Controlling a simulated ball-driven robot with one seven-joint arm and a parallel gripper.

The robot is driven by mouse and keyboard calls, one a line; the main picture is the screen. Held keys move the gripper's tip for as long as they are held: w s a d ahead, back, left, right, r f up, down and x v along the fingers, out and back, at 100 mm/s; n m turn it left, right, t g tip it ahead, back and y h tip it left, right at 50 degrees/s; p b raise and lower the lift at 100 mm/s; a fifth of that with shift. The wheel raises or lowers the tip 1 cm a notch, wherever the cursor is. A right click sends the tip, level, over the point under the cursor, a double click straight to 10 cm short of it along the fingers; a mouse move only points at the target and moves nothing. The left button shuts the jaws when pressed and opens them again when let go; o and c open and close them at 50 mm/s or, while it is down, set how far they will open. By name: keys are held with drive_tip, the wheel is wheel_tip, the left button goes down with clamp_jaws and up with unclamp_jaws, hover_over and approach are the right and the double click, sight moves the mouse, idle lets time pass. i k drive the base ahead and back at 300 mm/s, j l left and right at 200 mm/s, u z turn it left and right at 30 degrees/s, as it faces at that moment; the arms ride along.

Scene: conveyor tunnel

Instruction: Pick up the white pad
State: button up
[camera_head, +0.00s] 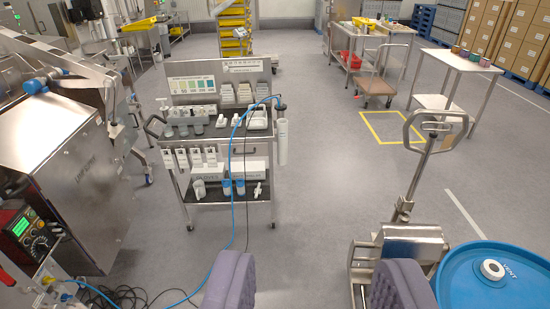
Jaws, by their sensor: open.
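My gripper (315,284) shows at the bottom edge as two purple-grey ribbed fingers set wide apart. It is open, with only floor seen between the fingers. A steel cart (221,143) stands ahead, left of the middle, well beyond the fingers. Its black top holds several small white and pale items, among them pale stacks (237,94) near the back panel and a white piece (258,120) at the right. I cannot tell which of these, if any, is the white pad; they are too small.
A steel machine (70,180) fills the left. A blue hose (233,160) runs from the cart to the floor. A steel hand truck (400,240) and a blue drum (490,283) stand at the right front. Floor (320,190) right of the cart is clear.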

sight(222, 122)
drive_tip(key=i+j, duration=0.3)
drive_tip(key=i, duration=0.2)
drive_tip(key=i+j+u, duration=0.1)
drive_tip(key=i+j, duration=0.2)
drive_tip(key=i, duration=0.2)
drive_tip(key=i+l+u, duration=0.2)
drive_tip(key=i, duration=3.6)
drive_tip(key=j, duration=0.15)
